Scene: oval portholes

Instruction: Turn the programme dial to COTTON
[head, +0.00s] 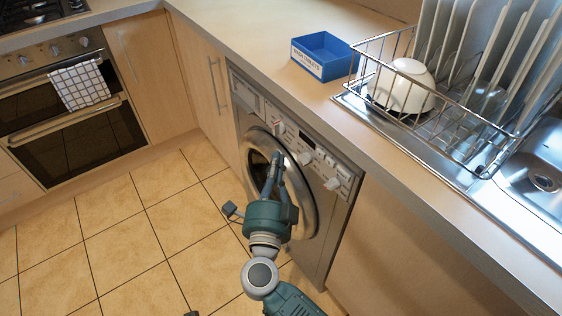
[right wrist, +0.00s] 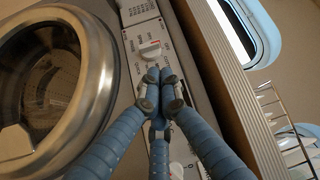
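The tips appear just below the dial in the right wrist view, and I see no clear contact. In the head view the right gripper (head: 273,165) is in front of the machine's round door (head: 309,215).
A second white knob (right wrist: 177,170) and a third knob (head: 332,184) are farther along the panel. The worktop (head: 240,22) overhangs the machine. On it stand a blue box (head: 322,56) and a wire dish rack (head: 455,128) with crockery. The tiled floor (head: 130,230) is clear.

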